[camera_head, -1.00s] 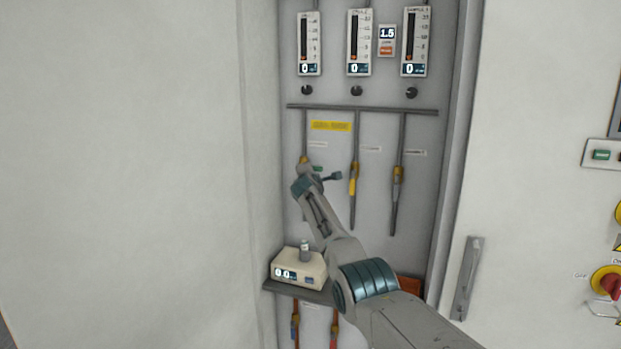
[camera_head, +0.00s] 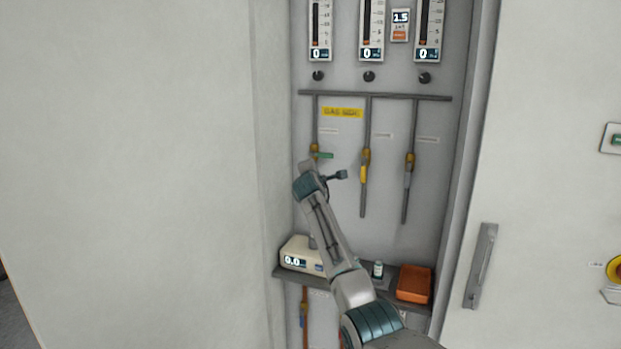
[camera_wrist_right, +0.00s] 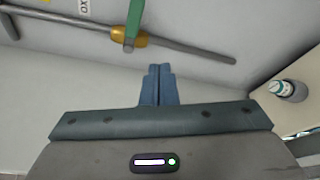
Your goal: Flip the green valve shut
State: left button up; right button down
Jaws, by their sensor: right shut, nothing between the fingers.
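The green valve handle (camera_head: 323,155) is on the leftmost pipe in the recess, under the yellow label. It lies crosswise to its pipe, pointing right from the brass body (camera_head: 314,151). In the right wrist view the green handle (camera_wrist_right: 132,24) also crosses the grey pipe. My right gripper (camera_head: 304,166) is just below the valve in the head view, apart from the handle. In the wrist view its fingers (camera_wrist_right: 157,70) are pressed together and empty, with a gap to the handle. My left gripper is in no view.
Two neighbouring valves, one yellow-handled (camera_head: 364,172) and one grey-handled (camera_head: 408,178), have handles along their pipes. Below, a shelf holds a white meter (camera_head: 296,255), a small bottle (camera_head: 378,269) and an orange tray (camera_head: 414,284). Recess side walls bound the space.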

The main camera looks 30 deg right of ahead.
jog(key=shift+s+a+r+b, duration=0.2)
jog(key=shift+s+a+r, duration=0.05)
jog(key=shift+s+a, duration=0.25)
jog(key=shift+s+a+r+b, duration=0.2)
jog(key=shift+s+a, duration=0.15)
jog(key=shift+a, duration=0.15)
